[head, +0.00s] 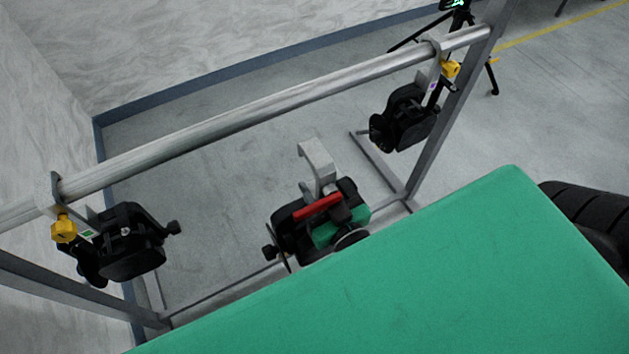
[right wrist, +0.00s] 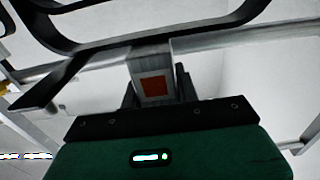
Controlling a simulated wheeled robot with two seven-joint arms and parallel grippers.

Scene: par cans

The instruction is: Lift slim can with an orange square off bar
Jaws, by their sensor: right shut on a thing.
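The slim can with the orange square (head: 290,237) is a black lamp with a grey hook (head: 318,160), in the middle of the head view. The orange square (right wrist: 153,87) shows on its grey hook strap in the right wrist view. My right gripper (head: 320,207) is shut on this can and partly covers it. The can's hook stands apart from the silver bar (head: 250,107), in front of and below it in the picture. My left gripper is not in view.
A black can with a green square (head: 130,240) hangs at the bar's left end. Grey posts (head: 455,110) carry the bar. A black tripod (head: 462,18) stands behind, at top right.

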